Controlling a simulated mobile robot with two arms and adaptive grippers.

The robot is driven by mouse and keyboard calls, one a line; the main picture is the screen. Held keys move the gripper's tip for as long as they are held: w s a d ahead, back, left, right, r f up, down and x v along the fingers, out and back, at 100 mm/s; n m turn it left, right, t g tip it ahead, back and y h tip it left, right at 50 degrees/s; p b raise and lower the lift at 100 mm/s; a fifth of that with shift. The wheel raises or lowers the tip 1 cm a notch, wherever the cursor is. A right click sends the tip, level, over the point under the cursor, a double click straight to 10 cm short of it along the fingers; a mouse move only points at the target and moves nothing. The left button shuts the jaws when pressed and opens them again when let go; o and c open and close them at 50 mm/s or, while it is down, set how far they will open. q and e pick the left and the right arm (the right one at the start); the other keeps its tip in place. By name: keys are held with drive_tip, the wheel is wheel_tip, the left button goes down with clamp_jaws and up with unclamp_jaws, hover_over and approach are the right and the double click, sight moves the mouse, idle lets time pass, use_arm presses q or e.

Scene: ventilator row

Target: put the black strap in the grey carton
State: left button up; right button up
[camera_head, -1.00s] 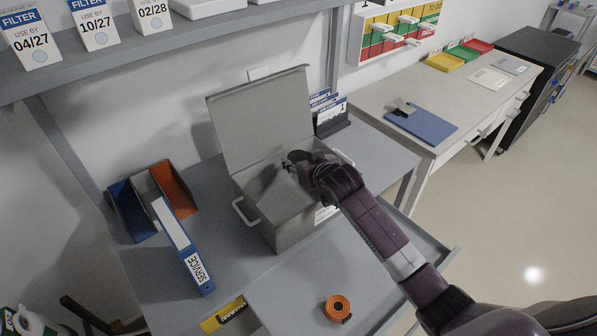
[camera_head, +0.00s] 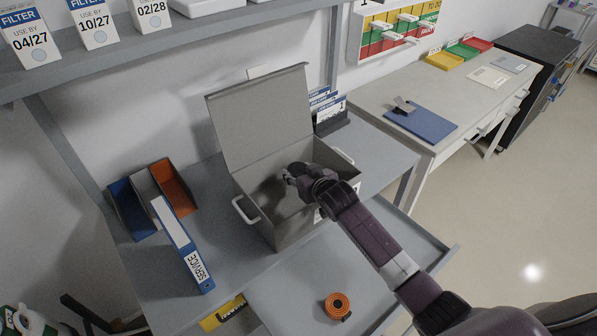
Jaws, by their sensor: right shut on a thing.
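The grey carton (camera_head: 291,232) stands on the grey bench with its lid (camera_head: 262,118) raised and leaning back. It has a pale handle at each side. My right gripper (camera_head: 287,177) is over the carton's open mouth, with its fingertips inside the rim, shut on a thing. The held thing is too dark and small to make out clearly; I take it to be the black strap. The carton's inside is in shadow and partly hidden by my right arm. My left gripper is not in view.
An open drawer (camera_head: 282,294) below the carton holds an orange coil (camera_head: 337,305). Cards in a dark rack (camera_head: 330,112) stand behind right. A second bench (camera_head: 455,110) stands farther right.

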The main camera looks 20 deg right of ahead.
drive_tip(key=shift+s+f, duration=0.15)
drive_tip(key=shift+f, duration=0.3)
drive_tip(key=o, duration=0.8)
drive_tip(key=shift+f, duration=0.1)
drive_tip(key=o, duration=0.4)
drive_tip(key=shift+s+a+f, duration=0.1)
drive_tip(key=shift+s+f, duration=0.1)
drive_tip(key=shift+w+r+p, duration=0.1)
drive_tip(key=shift+r+p, duration=0.2)
drive_tip(key=shift+r, duration=0.45)
drive_tip(key=shift+s, duration=0.35)
drive_tip(key=r+v, duration=0.1)
drive_tip(key=v, duration=1)
drive_tip(key=shift+w+d+b, duration=0.15)
drive_tip(key=shift+d+b, duration=0.05)
drive_tip(key=shift+b, duration=0.25)
